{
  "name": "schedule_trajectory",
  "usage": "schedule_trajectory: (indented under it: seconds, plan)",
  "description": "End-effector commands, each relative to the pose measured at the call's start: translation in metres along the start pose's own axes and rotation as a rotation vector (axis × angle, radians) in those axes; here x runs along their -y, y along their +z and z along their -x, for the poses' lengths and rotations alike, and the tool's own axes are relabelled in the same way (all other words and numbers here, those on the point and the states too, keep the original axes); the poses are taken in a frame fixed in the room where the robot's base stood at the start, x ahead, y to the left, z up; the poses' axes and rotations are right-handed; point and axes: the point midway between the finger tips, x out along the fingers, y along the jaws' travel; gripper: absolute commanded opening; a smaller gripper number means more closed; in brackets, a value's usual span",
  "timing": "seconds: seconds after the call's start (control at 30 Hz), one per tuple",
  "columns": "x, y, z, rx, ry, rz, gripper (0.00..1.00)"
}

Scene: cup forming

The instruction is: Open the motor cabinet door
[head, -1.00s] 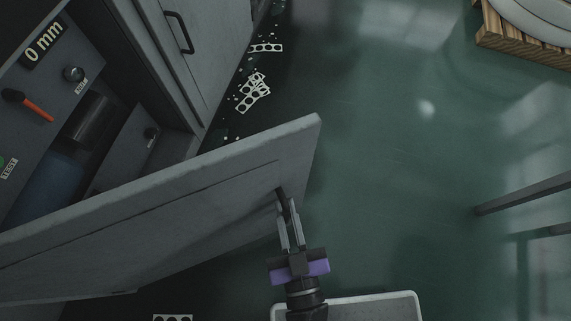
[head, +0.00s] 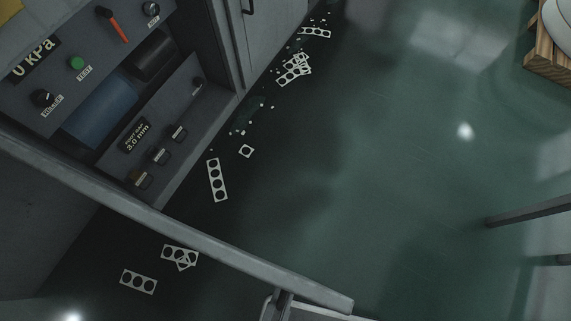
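The motor cabinet door (head: 190,228) stands wide open, swung out from the cabinet (head: 150,190) over the floor. I see it nearly edge-on as a long grey bar from the left edge to the bottom middle. The open cabinet shows a blue cylinder (head: 100,112), a control panel with a green TEST button (head: 77,63), a red-handled lever (head: 113,27), and a lower panel with several knobs. My gripper cannot be made out. A small dark piece at the bottom edge by the door's free end is too cut off to identify.
Punched metal strips (head: 217,180) and small scraps lie on the green floor along the cabinet, with more strips (head: 138,281) below the door. A wooden pallet (head: 548,62) is at the top right and a dark bar (head: 530,212) at the right edge. The middle floor is clear.

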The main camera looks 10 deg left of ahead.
Motion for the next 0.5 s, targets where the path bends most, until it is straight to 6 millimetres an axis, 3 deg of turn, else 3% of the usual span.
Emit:
schedule_trajectory:
  seconds: [0.47, 0.5]
  plan:
    - [0.0009, 0.0024, 0.0056, 0.005, 0.0, 0.002, 0.0]
    - [0.0009, 0.0025, 0.0056, 0.005, 0.0, 0.002, 0.14]
